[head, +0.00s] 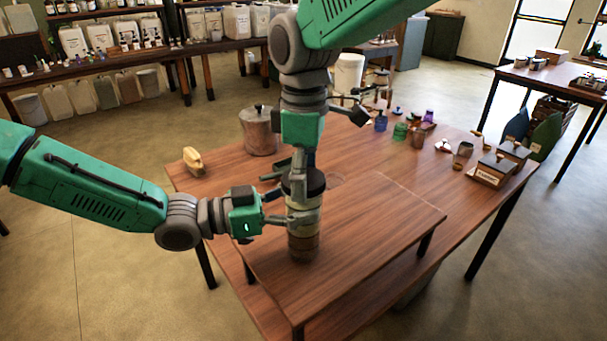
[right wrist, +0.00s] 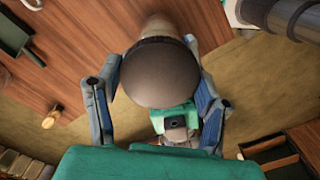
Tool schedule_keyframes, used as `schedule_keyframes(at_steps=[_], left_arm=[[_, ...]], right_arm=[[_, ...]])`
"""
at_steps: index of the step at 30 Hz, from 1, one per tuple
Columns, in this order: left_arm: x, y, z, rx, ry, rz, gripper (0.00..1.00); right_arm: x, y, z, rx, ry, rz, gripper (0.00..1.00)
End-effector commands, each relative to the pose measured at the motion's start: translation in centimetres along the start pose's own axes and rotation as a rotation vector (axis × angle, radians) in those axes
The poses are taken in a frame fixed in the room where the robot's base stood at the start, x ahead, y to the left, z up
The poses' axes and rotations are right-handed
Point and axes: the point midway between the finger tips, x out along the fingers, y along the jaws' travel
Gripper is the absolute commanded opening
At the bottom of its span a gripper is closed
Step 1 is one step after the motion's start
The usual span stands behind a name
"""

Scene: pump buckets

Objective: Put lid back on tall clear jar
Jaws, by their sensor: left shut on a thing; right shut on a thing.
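The tall clear jar (head: 303,243) stands upright near the front of the wooden table, with layered pale and brown contents. My left gripper (head: 300,217) reaches in from the left and is shut on the jar's upper body. The dark round lid (head: 305,184) is at the jar's top; it also shows from above in the right wrist view (right wrist: 160,73). My right gripper (right wrist: 152,56) comes from above and is shut on the lid, with a finger on each side. The lid looks level, but I cannot tell whether it is fully seated. The jar's rim is hidden.
A large lidded canister (head: 259,132) stands behind the jar, with a small yellow object (head: 193,160) to its left. Several small coloured jars (head: 400,131) and a labelled wooden box (head: 494,170) are at the back right. The table right of the jar is clear.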

Motion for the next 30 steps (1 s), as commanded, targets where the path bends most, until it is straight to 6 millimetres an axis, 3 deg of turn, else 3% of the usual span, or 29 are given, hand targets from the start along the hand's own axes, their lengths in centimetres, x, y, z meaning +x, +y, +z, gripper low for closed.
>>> schedule_keyframes(at_steps=[11, 12, 13, 14, 22, 30], left_arm=[[0.3, 0.5, -0.1, 0.002, 0.000, 0.012, 0.00], [0.4, 0.5, -0.1, 0.002, 0.000, 0.012, 0.00], [0.4, 0.5, -0.1, 0.002, 0.000, 0.012, 0.00], [0.4, 0.5, -0.1, 0.002, 0.000, 0.012, 0.00], [0.2, 0.3, -0.1, 0.002, 0.000, 0.006, 0.00], [0.1, 0.2, -0.1, 0.002, 0.001, 0.004, 0.00]], right_arm=[[-0.1, -0.1, -0.5, 0.074, 0.014, 0.002, 0.27], [-0.1, -0.1, -0.6, 0.073, 0.014, 0.002, 0.69], [-0.1, -0.1, -0.5, 0.073, 0.014, 0.002, 0.79], [-0.1, -0.1, -0.5, 0.073, 0.013, 0.002, 0.82], [-0.3, 0.0, -0.2, 0.074, 0.008, 0.002, 0.82], [-3.6, 0.0, -0.2, 0.074, 0.008, 0.004, 0.82]])
